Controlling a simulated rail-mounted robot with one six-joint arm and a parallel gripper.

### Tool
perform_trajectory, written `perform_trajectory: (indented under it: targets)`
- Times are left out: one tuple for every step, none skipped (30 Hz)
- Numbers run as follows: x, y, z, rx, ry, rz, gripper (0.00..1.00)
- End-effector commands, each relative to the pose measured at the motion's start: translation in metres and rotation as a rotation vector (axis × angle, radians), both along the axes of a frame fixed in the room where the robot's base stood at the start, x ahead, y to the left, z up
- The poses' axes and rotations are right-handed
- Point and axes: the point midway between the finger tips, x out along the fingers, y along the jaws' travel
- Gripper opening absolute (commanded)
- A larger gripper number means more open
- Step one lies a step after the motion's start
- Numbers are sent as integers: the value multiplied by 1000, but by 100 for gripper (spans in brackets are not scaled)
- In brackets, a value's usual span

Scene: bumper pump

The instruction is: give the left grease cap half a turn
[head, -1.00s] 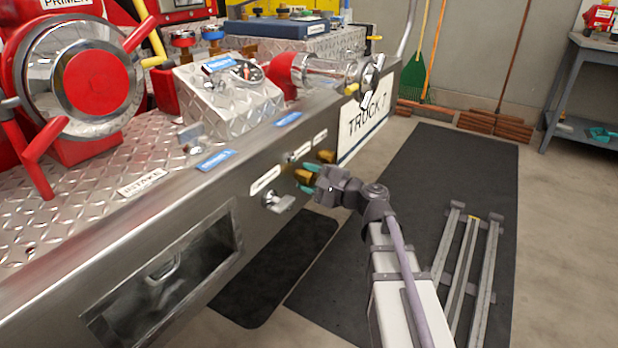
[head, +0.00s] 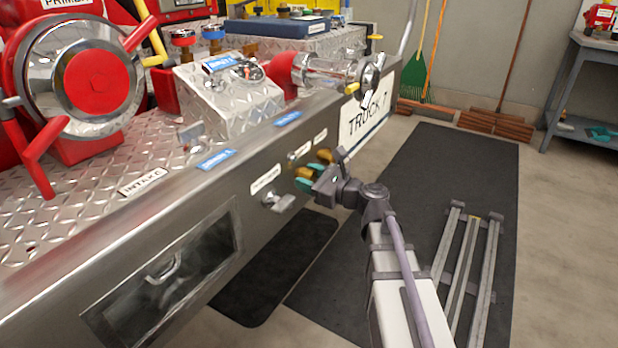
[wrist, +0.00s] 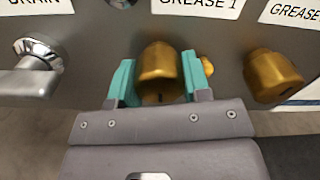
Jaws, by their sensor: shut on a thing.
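The left grease cap (wrist: 160,70) is a brass knob on the front of the steel bumper, below the GREASE 1 label (wrist: 200,4). In the wrist view it sits between the two teal fingers of my gripper (wrist: 159,80), which is shut on it. In the head view my gripper (head: 312,177) is at the bumper face, and the left cap (head: 305,173) shows partly between the fingers. The right grease cap (wrist: 272,75) is a similar brass knob to the right, clear of my fingers. It also shows in the head view (head: 325,156).
A chrome drain handle (wrist: 35,68) sticks out left of my gripper, below the DRAIN label (wrist: 36,6). A small brass piece (wrist: 207,66) shows just beyond the right finger. An open recess (head: 165,275) lies lower left in the bumper. The dark mat (head: 420,190) is on the floor.

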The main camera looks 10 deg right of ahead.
Motion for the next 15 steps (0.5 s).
perform_trajectory:
  targets:
    - [-1, 0, 0, 12, 12, 0, 20]
    - [-1, 0, 0, 20, 21, 0, 20]
    - [-1, 0, 0, 28, 30, 0, 20]
    - [-1, 0, 0, 34, 35, 0, 20]
    - [-1, 0, 0, 40, 41, 0, 20]
    - [-1, 0, 0, 46, 46, 0, 20]
    - [-1, 0, 0, 49, 49, 0, 20]
    - [-1, 0, 0, 51, 52, 0, 20]
    - [-1, 0, 0, 54, 55, 0, 20]
    - [-1, 0, 0, 56, 57, 0, 20]
    - [-1, 0, 0, 58, 58, 0, 20]
    - [-1, 0, 0, 59, 59, 0, 20]
    - [-1, 0, 0, 59, 59, 0, 20]
    - [-1, 0, 0, 59, 59, 0, 20]
    - [-1, 0, 0, 59, 59, 0, 20]
